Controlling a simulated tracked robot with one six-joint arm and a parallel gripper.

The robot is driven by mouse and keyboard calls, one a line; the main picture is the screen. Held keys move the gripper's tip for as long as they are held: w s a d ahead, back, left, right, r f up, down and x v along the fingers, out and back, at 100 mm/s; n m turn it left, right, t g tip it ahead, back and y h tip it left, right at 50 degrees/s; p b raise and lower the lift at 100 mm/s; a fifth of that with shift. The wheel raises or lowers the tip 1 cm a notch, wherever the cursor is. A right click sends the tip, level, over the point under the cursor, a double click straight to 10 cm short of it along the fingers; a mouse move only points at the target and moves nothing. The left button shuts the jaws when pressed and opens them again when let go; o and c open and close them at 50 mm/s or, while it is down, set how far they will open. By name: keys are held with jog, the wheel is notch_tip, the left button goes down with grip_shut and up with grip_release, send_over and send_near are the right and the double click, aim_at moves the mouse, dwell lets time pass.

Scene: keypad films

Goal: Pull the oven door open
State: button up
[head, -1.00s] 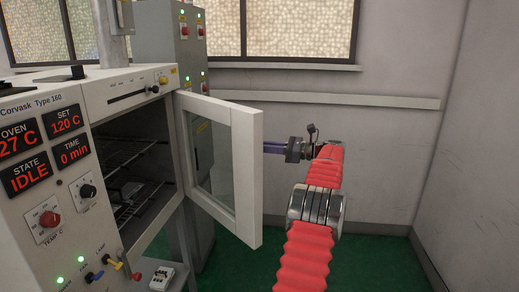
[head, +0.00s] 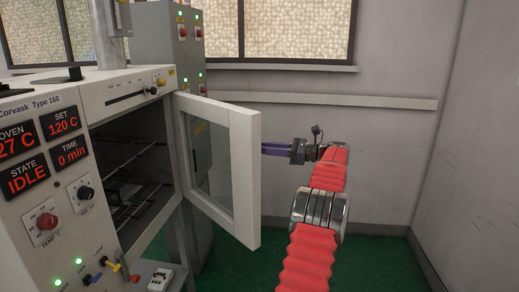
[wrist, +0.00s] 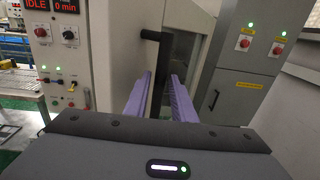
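The oven (head: 100,97) stands at the left in the head view. Its white-framed door (head: 246,180) with a glass pane is swung wide open, showing the dark racks inside. My gripper (head: 264,149) is on the outer side of the door, its tips hidden by the door frame. In the wrist view, the two purple fingers of my gripper (wrist: 161,75) are spread apart. A black door handle (wrist: 152,36) shows beyond them and runs down into the gap between them. I cannot tell whether a finger touches it.
A grey cabinet (head: 170,40) with red knobs stands behind the oven; it shows right in the wrist view (wrist: 245,60). A wall (head: 400,150) with a rail lies behind my arm. Green floor (head: 370,265) is clear on the right.

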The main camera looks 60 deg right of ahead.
jog(key=v, duration=1.1)
jog(key=shift+s, duration=0.35)
jog(key=shift+d, duration=0.1)
jog(key=shift+c, duration=0.5)
